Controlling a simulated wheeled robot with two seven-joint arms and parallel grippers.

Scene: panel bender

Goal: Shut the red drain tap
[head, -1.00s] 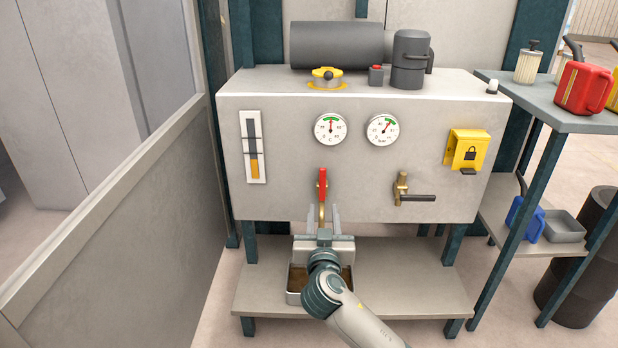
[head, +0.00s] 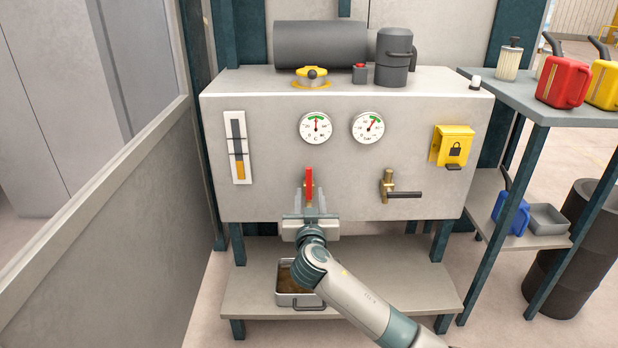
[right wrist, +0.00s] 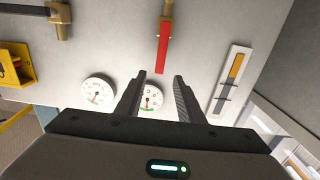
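The red drain tap handle (head: 309,184) points straight up on its brass body on the front of the grey tank (head: 250,200). It also shows in the right wrist view (right wrist: 163,54), where the picture is upside down. My right gripper (head: 308,200) is just below and in front of the tap in the head view, and hides its lower part and spout. In the right wrist view its two fingers (right wrist: 160,80) are apart with nothing between them; the red handle's tip lies just beyond the fingertips. My left gripper is not in view.
A second brass tap with a black lever (head: 403,194) is to the right. A yellow lock box (head: 452,145) and two gauges (head: 316,128) are on the tank front. A drain tray (head: 299,300) with brown liquid stands on the lower shelf (head: 390,290). A grey wall stands left.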

